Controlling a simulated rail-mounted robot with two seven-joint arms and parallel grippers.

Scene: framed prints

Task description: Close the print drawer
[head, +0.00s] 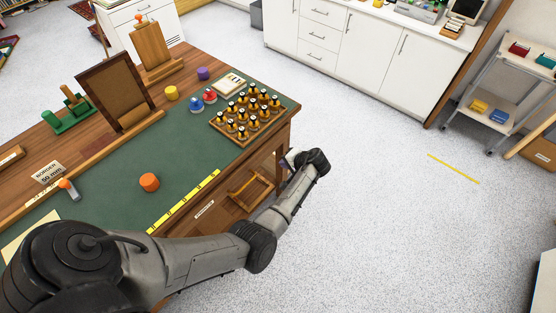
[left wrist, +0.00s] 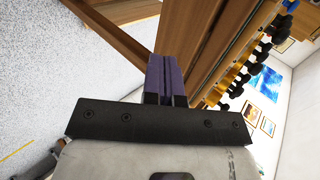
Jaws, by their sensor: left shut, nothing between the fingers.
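A wooden drawer front with a small pale label (head: 204,209) shows below the front edge of the green-topped workbench (head: 185,150). To its right, a light wooden frame-like part (head: 250,186) shows under the bench edge; I cannot tell surely whether it is the open drawer. My arm hides part of this area. My left gripper (head: 290,160) is near the bench's right front corner, partly hidden by its own wrist. In the left wrist view its purple fingers (left wrist: 166,78) are together and empty, in front of a brown wooden panel (left wrist: 203,40). My right gripper is not in view.
A tray of several small bottles (head: 247,116) stands near the bench's right corner. White cabinets (head: 365,45) stand behind.

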